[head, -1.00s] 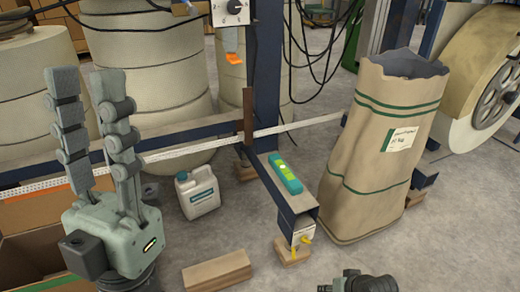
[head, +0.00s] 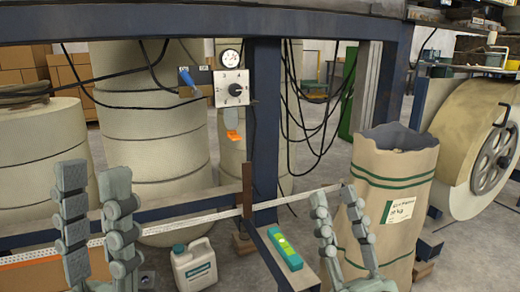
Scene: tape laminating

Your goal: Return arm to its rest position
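My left gripper (head: 97,212) is at the lower left of the head view, fingers pointing up and apart, with nothing between them. My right gripper (head: 335,222) is at the lower middle right, fingers up and apart, also empty. It stands in front of the paper sack (head: 398,160) and to the right of the green level (head: 284,249). The lower parts of both grippers are cut off by the frame edge.
A blue steel frame (head: 265,125) carries a dial box (head: 231,88) and hanging cables. A white strip (head: 215,217) runs across behind the grippers. A white jug (head: 194,267) stands on the floor. Large rolls (head: 150,130) stand behind, and a wheeled reel (head: 490,150) is at right.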

